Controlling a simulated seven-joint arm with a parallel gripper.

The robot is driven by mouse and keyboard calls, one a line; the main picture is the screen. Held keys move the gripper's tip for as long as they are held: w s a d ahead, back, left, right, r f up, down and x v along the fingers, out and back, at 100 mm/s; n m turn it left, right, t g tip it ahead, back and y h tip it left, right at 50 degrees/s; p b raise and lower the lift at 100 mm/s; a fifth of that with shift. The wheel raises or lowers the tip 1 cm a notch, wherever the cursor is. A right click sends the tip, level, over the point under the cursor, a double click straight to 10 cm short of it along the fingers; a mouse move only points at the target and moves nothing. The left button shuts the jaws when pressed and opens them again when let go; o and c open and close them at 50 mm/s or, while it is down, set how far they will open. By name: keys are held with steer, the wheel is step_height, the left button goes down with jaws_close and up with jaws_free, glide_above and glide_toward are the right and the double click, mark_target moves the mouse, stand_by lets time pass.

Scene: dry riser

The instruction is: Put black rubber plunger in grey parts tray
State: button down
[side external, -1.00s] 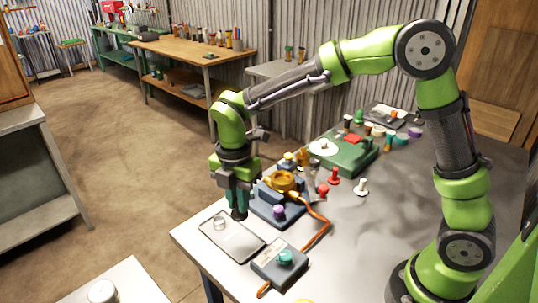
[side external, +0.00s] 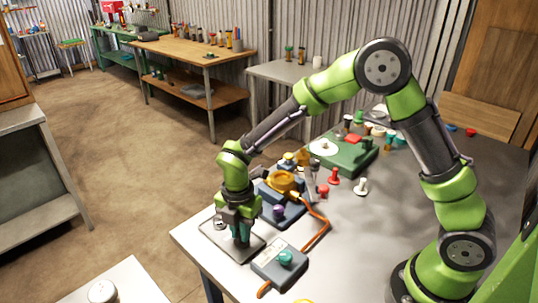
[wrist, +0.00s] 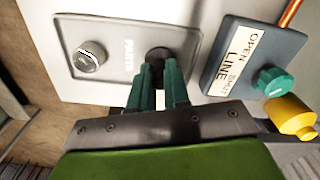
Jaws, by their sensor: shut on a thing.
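My gripper (side external: 240,230) is over the grey parts tray (side external: 216,238) at the near left corner of the table. In the wrist view its teal fingers (wrist: 158,80) are shut on the black rubber plunger (wrist: 158,53), whose dark round end shows just past the fingertips. The plunger lies within the outline of the tray (wrist: 120,68). I cannot tell whether it touches the tray floor. In the side view the fingers hide most of the plunger.
A grey box with a teal knob (side external: 285,258) stands right of the tray. A blue-based fixture with a brass ring (side external: 285,182) stands behind it.

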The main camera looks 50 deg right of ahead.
steer(key=shift+f, duration=0.15)
steer(key=c, duration=1.1)
jaws_free()
step_height(320, 180, up, 12)
steer(key=s+d+r+m+t+y, duration=0.1)
steer(key=s+d+r+m+t, duration=0.2)
steer(key=m, duration=1)
steer(key=s+d+r+m+t+y, duration=0.1)
steer(key=s+d+r+m+t, duration=0.3)
steer(key=s+d+r+m, duration=0.3)
steer(key=shift+s+d+m, duration=0.55)
steer(key=shift+s+m, duration=2.35)
steer(key=shift+s, duration=0.3)
steer(key=shift+r, duration=0.1)
